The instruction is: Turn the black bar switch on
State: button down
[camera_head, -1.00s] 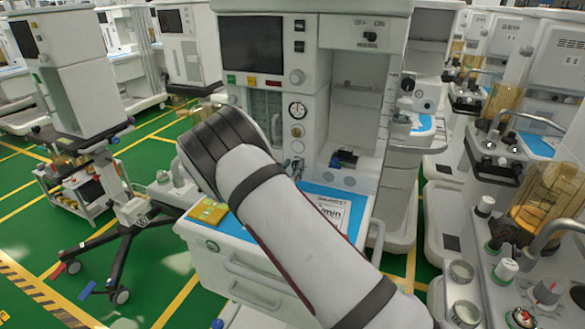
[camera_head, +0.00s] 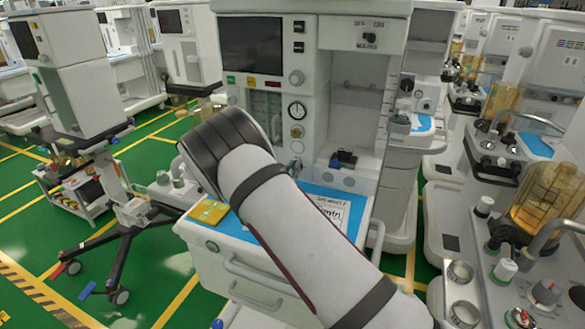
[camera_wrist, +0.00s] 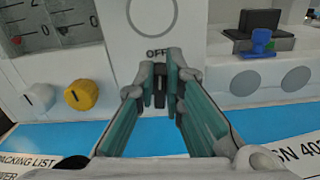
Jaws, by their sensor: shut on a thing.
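The black bar switch (camera_wrist: 160,97) shows in the wrist view, on the white front panel under the printed word "OFF". It stands upright between the fingertips of my gripper (camera_wrist: 161,76), which is shut on it, one finger at each side. The fingers cover part of the switch. In the head view my arm hides the gripper and the switch.
A yellow knob (camera_wrist: 81,95) and a white knob (camera_wrist: 40,98) are left of my fingers. A blue clip-like part (camera_wrist: 262,41) sits on a ledge at the right. A blue work surface (camera_wrist: 280,118) with paper labels lies below the panel.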

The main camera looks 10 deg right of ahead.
jog(key=m, duration=0.4)
jog(key=shift+s+d+f+p, duration=0.15)
jog(key=shift+s+d+p, duration=0.1)
jog(key=shift+d+p, duration=0.1)
jog(key=m, duration=0.4)
jog(key=shift+s+d+f+m+p, duration=0.2)
jog(key=shift+f+m+p, duration=0.1)
jog(key=shift+m, duration=0.1)
jog(key=m, duration=0.4)
jog(key=shift+s+d+f+m, duration=0.1)
jog(key=shift+d+f+m, duration=0.05)
jog(key=shift+f+m, duration=0.15)
jog(key=shift+f+m+p, duration=0.15)
jog(key=shift+m+p, duration=0.05)
jog(key=shift+m, duration=0.6)
jog(key=shift+f+m+p, duration=0.15)
jog(key=shift+m+p, duration=0.05)
jog(key=shift+m, duration=0.6)
jog(key=c, duration=1.7)
grip_release()
jog(key=v, duration=1.2)
